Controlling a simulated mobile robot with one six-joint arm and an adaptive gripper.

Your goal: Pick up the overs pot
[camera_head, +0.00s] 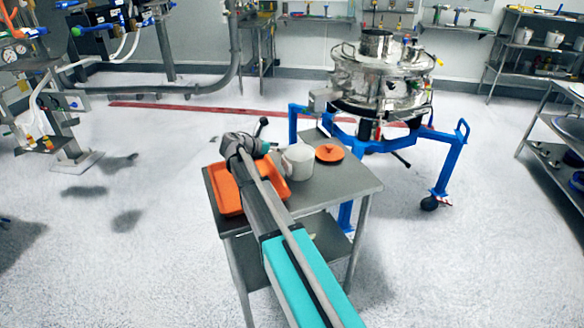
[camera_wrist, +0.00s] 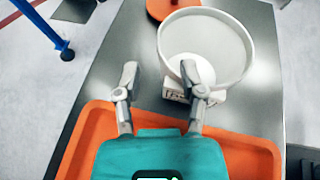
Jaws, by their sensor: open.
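The overs pot appears to be the white round pot (camera_head: 299,163) standing upright on the small steel table. In the wrist view the pot (camera_wrist: 240,50) is open at the top, with a pale inside and a small marked piece low on its near side. My gripper (camera_wrist: 159,80) is open, its two fingers apart with nothing gripped between them. The right finger overlaps the pot's near left side in the picture; I cannot tell whether it touches. The left finger is clear of the pot. In the head view my arm largely hides the gripper.
An orange tray (camera_head: 222,196) lies on the table's left side and shows below the fingers in the wrist view (camera_wrist: 255,150). An orange disc (camera_head: 330,153) lies beyond the pot. The steel sifter (camera_head: 380,85) on its blue frame (camera_head: 447,170) stands behind the table (camera_head: 345,188).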

